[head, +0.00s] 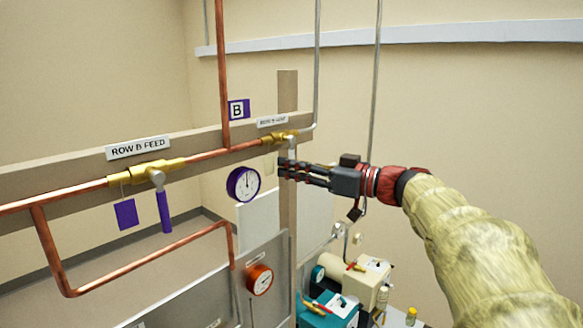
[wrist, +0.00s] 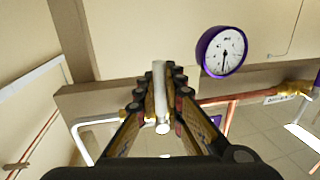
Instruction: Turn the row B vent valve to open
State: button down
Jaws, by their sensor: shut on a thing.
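The row B vent valve (head: 279,137) is a brass body on the pipe, under a small label (head: 272,122) whose print is hard to read. A short grey stem (head: 292,146) comes off it toward my gripper (head: 284,168). In the wrist view my gripper (wrist: 158,92) is shut on a pale grey lever (wrist: 159,85), which lies lengthwise between the dark fingers. In the head view the fingers hide most of this lever. A purple sign marked B (head: 238,110) is above and left of the valve.
The ROW B FEED valve (head: 155,172) at left has a purple handle (head: 164,212) hanging down and a purple tag (head: 125,214). A purple-rimmed gauge (head: 243,184) and an orange-rimmed gauge (head: 260,279) are below the pipe. A wooden post (head: 288,230) stands behind my fingers. Equipment (head: 368,278) sits lower right.

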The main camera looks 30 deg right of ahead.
jog(key=shift+d+f+b, duration=0.1)
jog(key=shift+f+b, duration=0.05)
jog(key=shift+b, duration=0.8)
jog(key=w+d+r+n+h+b, duration=0.2)
jog(key=n+b, duration=0.8)
jog(key=b, duration=0.8)
jog(key=shift+d+r+n+g, duration=0.35)
jog(key=shift+d+r, duration=0.3)
jog(key=shift+d, duration=0.75)
jog(key=shift+r, duration=0.1)
jog(key=c, duration=1.9)
grip_release()
